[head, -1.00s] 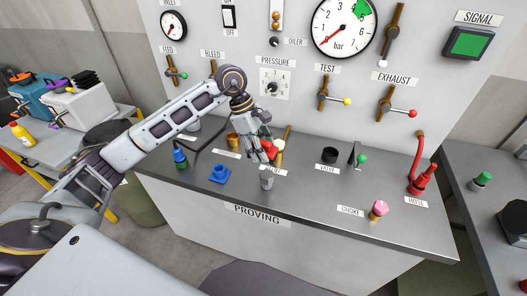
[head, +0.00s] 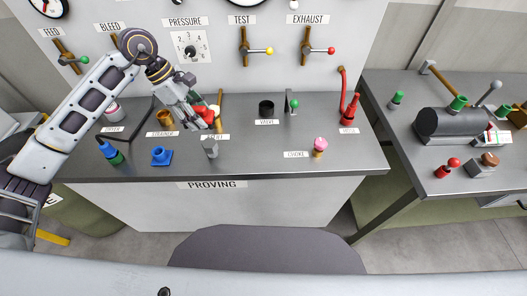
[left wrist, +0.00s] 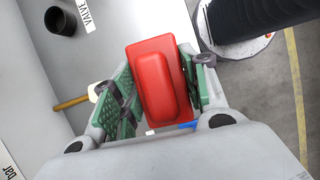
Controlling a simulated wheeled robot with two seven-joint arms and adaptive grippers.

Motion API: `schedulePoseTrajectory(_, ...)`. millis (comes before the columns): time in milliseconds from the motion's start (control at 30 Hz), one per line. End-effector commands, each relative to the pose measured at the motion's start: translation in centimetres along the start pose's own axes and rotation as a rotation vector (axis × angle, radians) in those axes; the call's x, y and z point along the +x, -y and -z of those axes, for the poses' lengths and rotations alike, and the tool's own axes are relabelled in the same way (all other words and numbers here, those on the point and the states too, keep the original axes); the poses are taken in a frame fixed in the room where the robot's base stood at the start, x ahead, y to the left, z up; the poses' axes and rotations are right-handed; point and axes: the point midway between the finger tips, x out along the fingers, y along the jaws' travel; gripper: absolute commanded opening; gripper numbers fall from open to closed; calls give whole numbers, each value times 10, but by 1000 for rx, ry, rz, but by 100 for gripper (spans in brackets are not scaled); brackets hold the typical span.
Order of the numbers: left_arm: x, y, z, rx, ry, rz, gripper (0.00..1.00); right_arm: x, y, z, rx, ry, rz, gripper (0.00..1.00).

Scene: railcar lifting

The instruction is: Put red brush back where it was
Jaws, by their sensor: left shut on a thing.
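In the left wrist view the brush shows as a red block with a raised back between the green-padded fingers. In the head view only small red patches of it show, the rest hidden by the fingers. I cannot tell whether it touches the bench. A small grey upright piece (head: 211,147) stands just below the gripper in the head view. My right gripper is not in view.
The bench (head: 240,160) also carries a blue piece (head: 161,157), a green-and-blue bottle (head: 111,153), a black cup (head: 266,108), a pink-topped knob (head: 320,146) and a red hose fitting (head: 350,109). A side table (head: 432,185) with a dark cylinder (head: 450,125) stands right.

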Motion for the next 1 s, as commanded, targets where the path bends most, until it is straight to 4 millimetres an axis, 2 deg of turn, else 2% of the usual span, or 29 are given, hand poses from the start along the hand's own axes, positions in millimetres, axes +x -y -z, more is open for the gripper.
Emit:
schedulePoseTrajectory(167, 4, 0, -27, 38, 4, 14, 18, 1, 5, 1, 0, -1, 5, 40)
schedulePoseTrajectory(367, 18, 5, -65, 99, 3, 39, 18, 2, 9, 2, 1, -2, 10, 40)
schedulePoseTrajectory(800, 60, 16, -140, 207, 2, 85, 18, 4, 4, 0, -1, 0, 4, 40)
schedulePoseTrajectory(1000, 80, 19, -164, 224, 2, 92, 18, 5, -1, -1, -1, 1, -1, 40)
